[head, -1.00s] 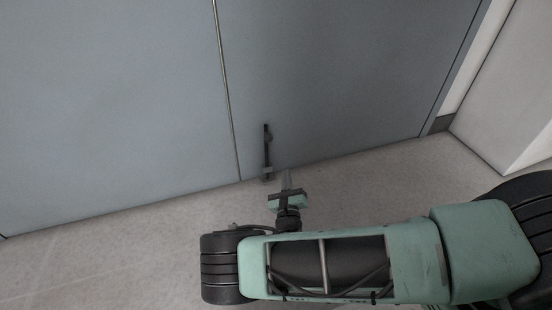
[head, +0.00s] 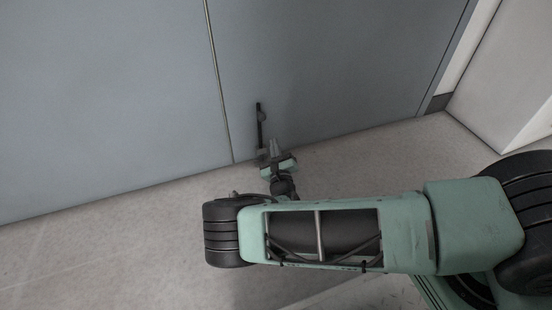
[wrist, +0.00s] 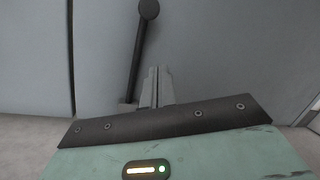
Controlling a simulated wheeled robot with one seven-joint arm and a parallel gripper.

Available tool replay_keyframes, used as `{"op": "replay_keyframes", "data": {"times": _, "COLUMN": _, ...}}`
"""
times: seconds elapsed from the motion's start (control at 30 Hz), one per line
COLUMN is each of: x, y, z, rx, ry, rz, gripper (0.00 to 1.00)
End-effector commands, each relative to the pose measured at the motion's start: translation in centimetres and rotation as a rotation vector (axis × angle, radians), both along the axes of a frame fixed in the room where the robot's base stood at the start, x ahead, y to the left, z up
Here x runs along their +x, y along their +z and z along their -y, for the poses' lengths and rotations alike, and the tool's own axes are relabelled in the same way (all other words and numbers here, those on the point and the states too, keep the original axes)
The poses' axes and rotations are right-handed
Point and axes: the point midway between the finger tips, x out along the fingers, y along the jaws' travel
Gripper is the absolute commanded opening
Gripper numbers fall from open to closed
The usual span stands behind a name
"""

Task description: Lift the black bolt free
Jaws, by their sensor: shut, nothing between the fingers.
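The black bolt (head: 259,124) is a thin upright rod low on the grey door, just right of the seam between the two leaves. In the wrist view the bolt (wrist: 137,55) leans slightly, with a round dark knob at its top and a small block at its foot. My gripper (head: 274,146) is close to the bolt's lower part, to its right. In the wrist view my gripper's fingers (wrist: 158,74) are together with nothing between them, just right of the rod. I cannot tell whether they touch it.
The grey door (head: 330,70) fills the area ahead, with a vertical seam (head: 218,80) left of the bolt. A pale wall (head: 510,80) stands at the right. The pale floor (head: 120,235) is clear at the left.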

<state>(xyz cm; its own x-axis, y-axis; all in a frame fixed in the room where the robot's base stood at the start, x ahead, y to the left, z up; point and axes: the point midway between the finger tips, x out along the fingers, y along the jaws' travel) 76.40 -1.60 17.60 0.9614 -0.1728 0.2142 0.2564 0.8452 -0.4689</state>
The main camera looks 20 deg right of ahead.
Motion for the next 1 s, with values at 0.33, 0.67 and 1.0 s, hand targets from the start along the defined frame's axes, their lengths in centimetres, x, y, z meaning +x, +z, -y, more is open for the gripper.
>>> {"op": "replay_keyframes", "data": {"times": 0.33, "x": 4.1, "y": 3.1, "z": -0.4, "rx": 0.003, "ry": 0.001, "rz": 0.001, "gripper": 0.00}}
{"op": "replay_keyframes", "data": {"times": 0.67, "x": 4.3, "y": 4.4, "z": -1.1, "rx": 0.000, "ry": -0.001, "rz": 0.001, "gripper": 0.00}}
{"op": "replay_keyframes", "data": {"times": 1.0, "x": 4.3, "y": 4.7, "z": -1.1, "rx": 0.000, "ry": -0.001, "rz": 0.001, "gripper": 0.00}}
